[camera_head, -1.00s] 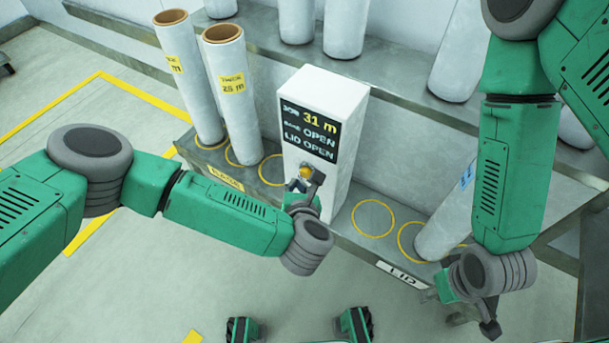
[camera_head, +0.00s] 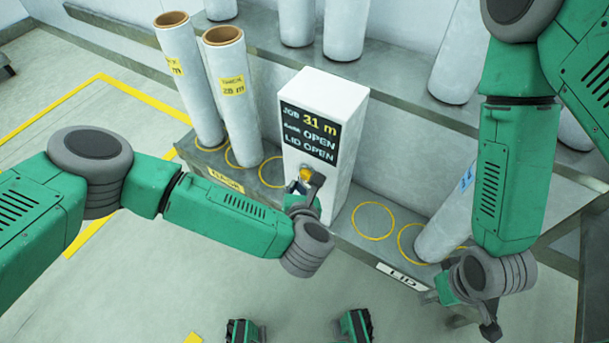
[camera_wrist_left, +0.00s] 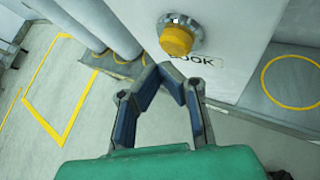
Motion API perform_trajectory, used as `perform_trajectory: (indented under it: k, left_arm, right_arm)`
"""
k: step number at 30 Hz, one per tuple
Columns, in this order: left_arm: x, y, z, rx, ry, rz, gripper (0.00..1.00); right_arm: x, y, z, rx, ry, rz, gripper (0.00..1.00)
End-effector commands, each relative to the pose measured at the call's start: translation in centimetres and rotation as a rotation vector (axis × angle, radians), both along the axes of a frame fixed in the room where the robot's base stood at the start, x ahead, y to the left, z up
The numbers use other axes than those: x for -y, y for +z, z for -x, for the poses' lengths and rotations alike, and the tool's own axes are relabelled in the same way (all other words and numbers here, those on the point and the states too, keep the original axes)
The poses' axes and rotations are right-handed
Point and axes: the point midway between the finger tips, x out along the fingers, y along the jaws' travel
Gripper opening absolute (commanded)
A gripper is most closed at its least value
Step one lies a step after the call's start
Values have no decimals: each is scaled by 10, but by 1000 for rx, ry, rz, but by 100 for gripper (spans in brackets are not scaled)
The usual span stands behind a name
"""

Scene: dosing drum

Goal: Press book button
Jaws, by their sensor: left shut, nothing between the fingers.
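The book button is a yellow knob (camera_wrist_left: 177,40) on the front of the white box, with a partly hidden label reading "OOK" (camera_wrist_left: 202,60) beside it. In the head view the yellow button (camera_head: 305,173) shows just above my left gripper (camera_head: 309,184). In the left wrist view the fingertips of my left gripper (camera_wrist_left: 165,68) meet just below the button, shut and empty; I cannot tell whether they touch it. My right gripper (camera_head: 489,318) is at the lower right, low beside the shelf edge; its fingers are too small to judge.
The white box (camera_head: 345,100) has a screen (camera_head: 310,132) reading "JOB 31 m", "OPEN" and "LID OPEN". Two labelled rolls (camera_head: 232,95) stand to its left. A tilted white tube (camera_head: 443,228) stands at the right, near a "LID" label (camera_head: 403,275). Yellow circles mark the shelf.

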Motion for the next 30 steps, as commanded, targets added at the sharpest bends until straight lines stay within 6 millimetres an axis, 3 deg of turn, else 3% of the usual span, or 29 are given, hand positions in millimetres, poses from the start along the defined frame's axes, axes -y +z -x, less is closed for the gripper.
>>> perform_trajectory:
  k: [30]
  left_arm:
    - [5, 2, -7, 0, 0, 0, 0]
  right_arm:
    - [0, 0, 0, 0, 0, 0, 40]
